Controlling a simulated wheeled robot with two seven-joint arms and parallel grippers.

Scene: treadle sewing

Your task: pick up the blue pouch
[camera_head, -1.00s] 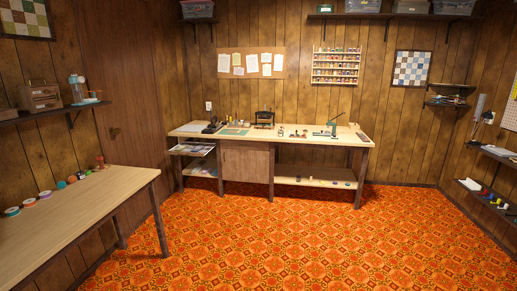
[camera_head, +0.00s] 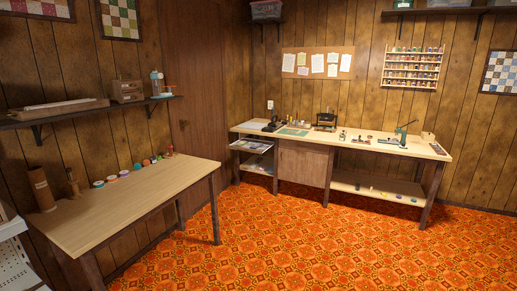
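I cannot pick out a blue pouch for certain in this view. Several small items, some bluish, lie on the lower shelf (camera_head: 345,186) of the far workbench (camera_head: 420,150), too small to tell apart. Neither of my grippers is in view.
A wooden table (camera_head: 130,204) stands at the left with a brown cylinder (camera_head: 41,189) and several colored round items along its back. A wall shelf (camera_head: 70,113) hangs above it. A white perforated rack (camera_head: 14,262) is at the lower left. The orange patterned floor (camera_head: 320,250) is clear.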

